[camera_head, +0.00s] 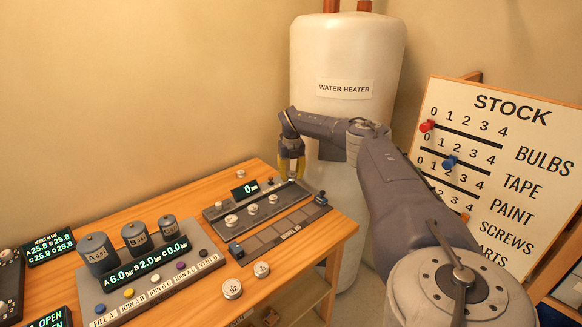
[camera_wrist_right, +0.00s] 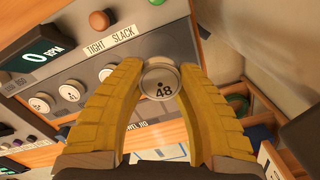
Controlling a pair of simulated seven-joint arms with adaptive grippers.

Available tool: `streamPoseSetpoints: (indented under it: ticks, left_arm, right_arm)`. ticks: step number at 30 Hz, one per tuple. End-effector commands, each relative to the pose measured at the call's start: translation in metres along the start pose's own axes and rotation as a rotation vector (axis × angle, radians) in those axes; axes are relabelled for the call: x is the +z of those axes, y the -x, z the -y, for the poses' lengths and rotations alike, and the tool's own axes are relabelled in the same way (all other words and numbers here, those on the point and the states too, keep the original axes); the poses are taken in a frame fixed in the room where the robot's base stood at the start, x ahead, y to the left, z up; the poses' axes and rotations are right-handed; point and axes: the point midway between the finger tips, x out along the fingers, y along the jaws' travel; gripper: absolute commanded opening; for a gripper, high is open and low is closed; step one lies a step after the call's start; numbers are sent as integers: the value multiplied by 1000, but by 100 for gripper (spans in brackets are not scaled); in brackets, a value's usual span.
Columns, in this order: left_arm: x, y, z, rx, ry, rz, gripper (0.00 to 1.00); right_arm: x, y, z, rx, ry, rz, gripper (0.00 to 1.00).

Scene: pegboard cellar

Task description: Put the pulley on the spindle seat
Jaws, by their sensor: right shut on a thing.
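My right gripper (camera_head: 291,165) is over the far end of the grey drive panel (camera_head: 240,202). In the right wrist view, its yellow fingers (camera_wrist_right: 160,90) are shut on a round metal pulley (camera_wrist_right: 160,78) marked 48. The grey panel (camera_wrist_right: 75,82) lies behind it, with several pale round discs, an orange knob (camera_wrist_right: 99,20) and a TIGHT SLACK label. I cannot tell which part is the spindle seat, nor whether the held pulley touches the panel. My left gripper is not in view.
Two loose metal discs (camera_head: 232,289) lie on the wooden bench near its front edge. A flat slotted strip (camera_head: 270,238) lies in front of the panel. Labelled canisters (camera_head: 97,253) stand on the left. The water heater (camera_head: 345,60) and stock board (camera_head: 500,150) stand behind and right.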

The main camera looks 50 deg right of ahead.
Motion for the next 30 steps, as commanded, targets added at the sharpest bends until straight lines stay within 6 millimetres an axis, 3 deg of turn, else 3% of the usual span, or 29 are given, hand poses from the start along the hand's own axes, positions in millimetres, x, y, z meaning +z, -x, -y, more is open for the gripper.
streamPoseSetpoints:
  ticks: [4,14,22,30]
  left_arm:
    - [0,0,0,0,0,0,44]
    - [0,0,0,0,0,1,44]
    - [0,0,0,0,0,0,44]
    - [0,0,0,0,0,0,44]
  right_arm:
    - [-1,-18,0,-1,-1,-1,0]
    - [-2,-31,0,0,-1,-1,0]
    - [-3,-63,-1,0,0,-1,0]
    - [-3,-67,0,1,0,1,0]
